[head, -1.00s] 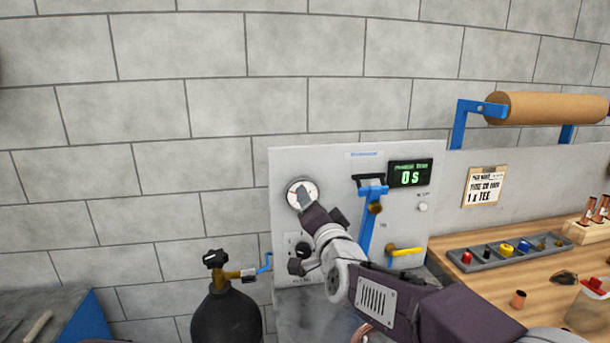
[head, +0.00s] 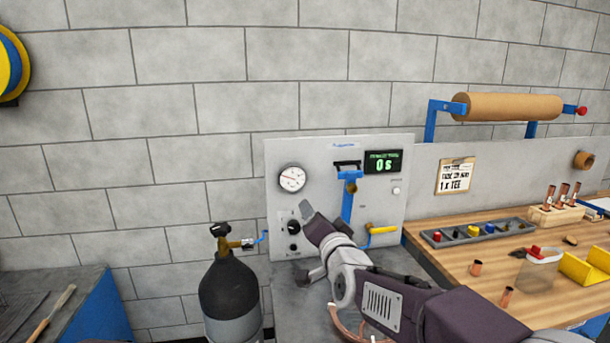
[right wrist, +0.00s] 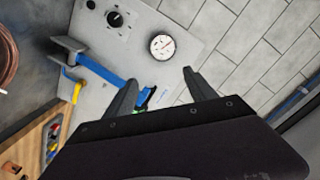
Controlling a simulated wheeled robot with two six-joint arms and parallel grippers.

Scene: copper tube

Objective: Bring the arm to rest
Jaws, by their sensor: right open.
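My right arm comes in from the lower right in the head view. Its gripper (head: 306,243) is open and empty in front of the lower left of the grey panel. One finger points up beside the black knob (head: 293,227), below the round gauge (head: 292,178). In the right wrist view the two fingers of the gripper (right wrist: 158,76) are spread with nothing between them, and the gauge (right wrist: 162,46) shows beyond them. I cannot tell the exact gap to the panel (head: 330,215). My left gripper is not in view.
A black gas cylinder (head: 230,290) stands left of the panel. A blue lever (head: 348,200) and yellow handle (head: 382,230) are on the panel. A wooden bench (head: 455,258) at right holds a parts tray (head: 480,232), copper fittings and a yellow bin (head: 587,268). A coiled copper tube (head: 345,325) is below my arm.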

